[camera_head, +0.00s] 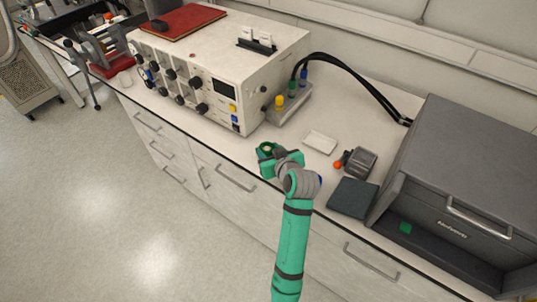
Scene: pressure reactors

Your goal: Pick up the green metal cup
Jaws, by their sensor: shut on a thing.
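The green metal cup (266,148) is small and dark green with a pale inside. It shows at the end of my arm, over the front part of the white bench top. My gripper (268,156) is shut on the cup. The fingers are small and partly hidden by my wrist, so their exact hold on the cup is hard to see. I cannot tell whether the cup touches the bench top.
A cream control unit with black knobs (185,85) stands behind left. A white dish (320,142), a small grey device (360,162), a dark flat pad (352,197) and a large grey oven-like box (470,160) lie to the right. Drawers (235,178) run below the bench edge.

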